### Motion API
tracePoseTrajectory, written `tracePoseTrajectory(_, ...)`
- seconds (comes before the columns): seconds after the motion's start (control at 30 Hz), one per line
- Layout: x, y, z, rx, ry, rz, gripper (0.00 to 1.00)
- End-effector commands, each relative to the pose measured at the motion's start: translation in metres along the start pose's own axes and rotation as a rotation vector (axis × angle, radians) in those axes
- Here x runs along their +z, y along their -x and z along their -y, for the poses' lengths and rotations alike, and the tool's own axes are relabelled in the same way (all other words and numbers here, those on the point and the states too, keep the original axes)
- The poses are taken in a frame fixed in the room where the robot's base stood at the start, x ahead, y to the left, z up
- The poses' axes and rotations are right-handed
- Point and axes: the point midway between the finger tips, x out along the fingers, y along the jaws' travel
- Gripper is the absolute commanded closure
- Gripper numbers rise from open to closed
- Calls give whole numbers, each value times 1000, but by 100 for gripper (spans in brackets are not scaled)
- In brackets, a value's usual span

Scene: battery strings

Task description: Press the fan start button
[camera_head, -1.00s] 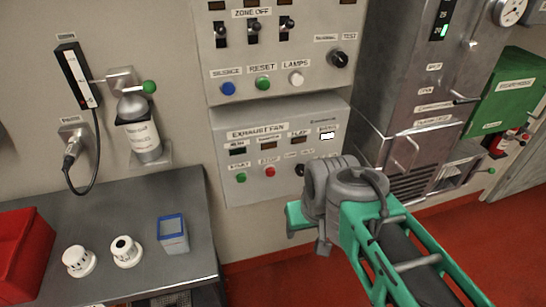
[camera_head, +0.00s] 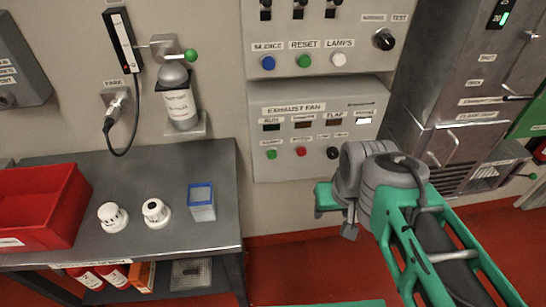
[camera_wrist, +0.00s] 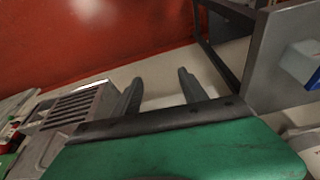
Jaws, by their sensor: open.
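The exhaust fan panel (camera_head: 345,148) is a grey box on the wall in the head view. The green start button (camera_head: 271,154) is at its lower left, beside a red stop button (camera_head: 301,152) and a black knob (camera_head: 333,153). My gripper's green hand shows in the head view (camera_head: 325,198), lower right of the start button and apart from it, partly hidden by my grey wrist joint. In the wrist view my gripper (camera_wrist: 160,82) has its two grey fingers apart with nothing between them. The start button is not seen in the wrist view.
An alarm panel (camera_head: 370,65) with blue, green and white buttons hangs above. A steel bench (camera_head: 150,240) at left holds a red bin (camera_head: 45,205), two white detectors and a blue-rimmed box (camera_head: 202,203). A steel cabinet (camera_head: 445,100) stands at right. The red floor beyond the bench is clear.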

Motion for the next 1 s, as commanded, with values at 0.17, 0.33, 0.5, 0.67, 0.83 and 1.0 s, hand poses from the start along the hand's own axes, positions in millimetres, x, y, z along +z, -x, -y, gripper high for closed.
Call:
tracePoseTrajectory(0.17,0,0,0,0,0,0,65)
tracePoseTrajectory(0.33,0,0,0,0,0,0,79)
tracePoseTrajectory(0.5,0,0,0,0,0,0,93)
tracePoseTrajectory(0.67,0,0,0,0,0,0,100)
tracePoseTrajectory(0.83,0,0,0,0,0,0,100)
tracePoseTrajectory(1.0,0,0,0,0,0,0,100)
